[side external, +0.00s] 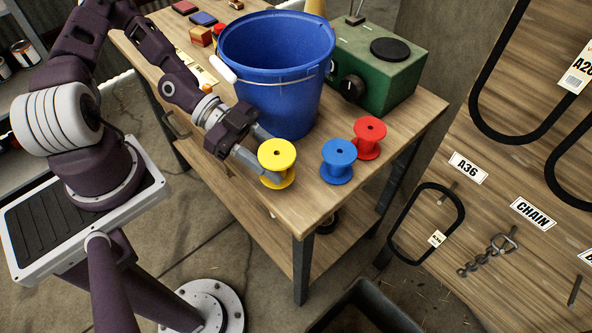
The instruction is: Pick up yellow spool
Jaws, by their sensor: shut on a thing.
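The yellow spool (277,156) stands upright near the front edge of the wooden table, left of the other two spools. My gripper (262,160) reaches in from the left at table height, with its grey fingers around the yellow spool below its top flange. It is shut on the spool. Part of the spool's left side is hidden by a finger. The spool's base is at or very close to the table top; I cannot tell whether it touches.
A blue spool (337,160) and a red spool (369,138) stand close by on the right. A blue bucket (275,80) stands just behind my gripper. A green box (380,75) with a black knob is behind. The wooden table's (415,120) right corner is clear.

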